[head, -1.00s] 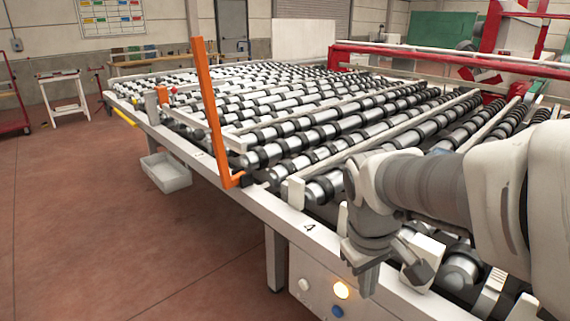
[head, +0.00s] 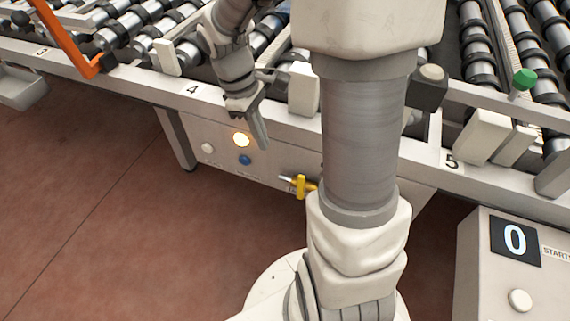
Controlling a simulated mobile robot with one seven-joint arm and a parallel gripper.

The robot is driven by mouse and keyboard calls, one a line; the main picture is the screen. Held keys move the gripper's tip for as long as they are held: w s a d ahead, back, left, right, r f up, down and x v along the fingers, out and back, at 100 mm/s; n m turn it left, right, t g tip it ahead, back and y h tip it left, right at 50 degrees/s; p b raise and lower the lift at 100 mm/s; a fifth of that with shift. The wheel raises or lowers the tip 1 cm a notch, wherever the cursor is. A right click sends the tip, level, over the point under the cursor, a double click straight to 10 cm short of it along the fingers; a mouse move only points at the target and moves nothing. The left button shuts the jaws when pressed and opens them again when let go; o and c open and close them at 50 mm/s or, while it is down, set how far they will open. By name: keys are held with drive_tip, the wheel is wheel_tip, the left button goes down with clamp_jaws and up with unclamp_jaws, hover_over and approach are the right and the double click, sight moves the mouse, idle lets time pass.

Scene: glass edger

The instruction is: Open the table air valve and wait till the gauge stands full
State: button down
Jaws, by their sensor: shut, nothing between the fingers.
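The air valve (head: 301,187) shows in the head view as a small yellow handle with a pale metal stub on the table's front panel, left of my arm. My arm hides the panel just right of it, and I see no gauge. My gripper (head: 262,142) hangs pointing down in front of the table's front edge, near the number 4 mark. It is shut and empty, above and to the left of the valve, apart from it.
A box with a display reading 0 (head: 515,239) stands at lower right. An orange bar (head: 72,42) rises at upper left. The floor (head: 95,200) at left is clear.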

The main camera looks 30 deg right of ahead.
sight(301, 188)
drive_tip(key=s+d+f+b, duration=0.4)
drive_tip(key=s+f, duration=0.1)
drive_tip(key=f, duration=0.4)
drive_tip(key=shift+f+b, duration=0.35)
drive_tip(key=shift+b, duration=0.05)
drive_tip(key=shift+d+r+p, duration=0.1)
drive_tip(key=shift+r+p, duration=0.05)
drive_tip(key=shift+p, duration=0.2)
